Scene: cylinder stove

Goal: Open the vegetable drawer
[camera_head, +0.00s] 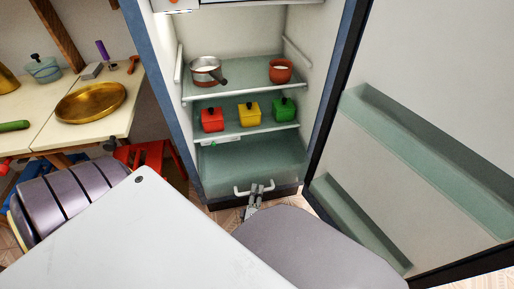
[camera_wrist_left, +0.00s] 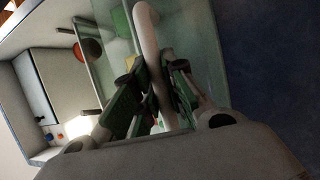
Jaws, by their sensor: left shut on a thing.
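The vegetable drawer (camera_head: 244,165) is the greenish see-through bin at the bottom of the open fridge. Its white bar handle (camera_head: 240,192) runs across the lower front. My left gripper (camera_head: 258,189) is at the middle of that handle, shut on it. In the left wrist view the handle (camera_wrist_left: 147,30) is a pale rod passing between the fingers of my left gripper (camera_wrist_left: 152,80), with the drawer's glassy front (camera_wrist_left: 205,45) behind. I cannot tell whether the drawer is pulled out at all. My right gripper is not in view.
The fridge door (camera_head: 425,130) stands wide open at the right. Shelves above hold a metal pot (camera_head: 205,70), a red pot (camera_head: 280,72) and red (camera_head: 212,121), yellow (camera_head: 249,113) and green (camera_head: 284,110) containers. A table with a golden dish (camera_head: 90,102) and a red stool (camera_head: 150,160) stand left.

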